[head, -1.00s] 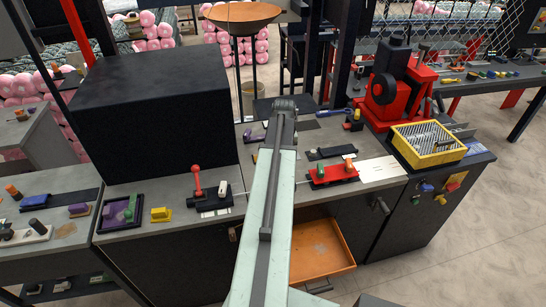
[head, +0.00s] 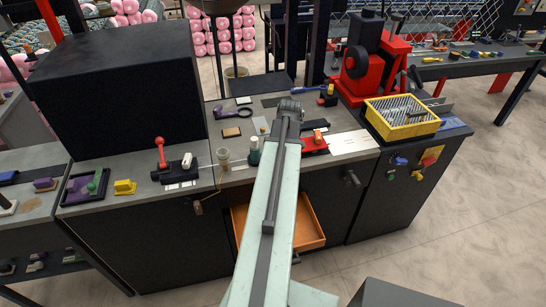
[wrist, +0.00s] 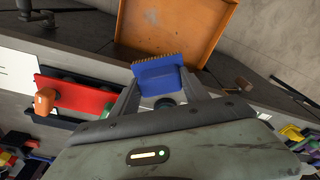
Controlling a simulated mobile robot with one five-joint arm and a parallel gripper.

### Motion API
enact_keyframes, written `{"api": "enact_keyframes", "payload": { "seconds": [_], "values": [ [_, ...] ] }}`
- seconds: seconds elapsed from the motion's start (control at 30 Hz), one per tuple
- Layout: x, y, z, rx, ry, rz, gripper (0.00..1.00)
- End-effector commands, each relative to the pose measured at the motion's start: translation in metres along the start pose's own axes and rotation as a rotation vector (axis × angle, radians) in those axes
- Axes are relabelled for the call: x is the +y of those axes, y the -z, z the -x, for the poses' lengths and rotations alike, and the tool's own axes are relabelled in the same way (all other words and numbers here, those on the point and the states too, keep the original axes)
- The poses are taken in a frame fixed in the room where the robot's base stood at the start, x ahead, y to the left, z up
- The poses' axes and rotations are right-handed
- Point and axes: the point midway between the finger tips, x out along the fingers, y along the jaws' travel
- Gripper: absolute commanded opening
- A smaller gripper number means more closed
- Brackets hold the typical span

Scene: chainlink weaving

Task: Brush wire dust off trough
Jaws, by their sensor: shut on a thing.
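My gripper (wrist: 163,88) is shut on a blue brush (wrist: 160,78) with a row of yellowish bristles, in the wrist view. The bristles point toward an orange tray-like drawer (wrist: 172,30), which may be the trough. The brush overlaps the drawer's near edge in the picture; I cannot tell whether they touch. In the head view the drawer (head: 309,226) stands open below the bench, partly covered by my arm. My gripper and the brush are hidden behind my arm there. Wire dust is too small to make out.
On the bench, a red tray (head: 315,143) lies right of my arm and a yellow-rimmed box (head: 401,129) further right. A large black box (head: 120,90) fills the back left. Floor at right is clear.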

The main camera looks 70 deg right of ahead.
Motion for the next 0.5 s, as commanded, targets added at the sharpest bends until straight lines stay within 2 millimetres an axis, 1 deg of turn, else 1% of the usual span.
{"api": "enact_keyframes", "payload": {
  "seconds": [0.03,0.07,0.17,0.27,0.3,0.37,0.4,0.5],
  "values": [
    [0.0,-0.005,-0.023,0.001,0.002,0.01,0.21],
    [0.0,-0.007,-0.029,0.001,0.003,0.017,0.21],
    [0.0,-0.013,-0.059,0.002,0.005,0.037,0.21],
    [0.001,-0.02,-0.1,0.003,0.007,0.052,0.21],
    [0.001,-0.023,-0.119,0.003,0.007,0.055,0.21],
    [0.001,-0.027,-0.148,0.003,0.007,0.057,0.21],
    [0.001,-0.029,-0.166,0.003,0.007,0.058,0.21],
    [0.002,-0.034,-0.204,0.003,0.007,0.057,0.21]
  ]
}}
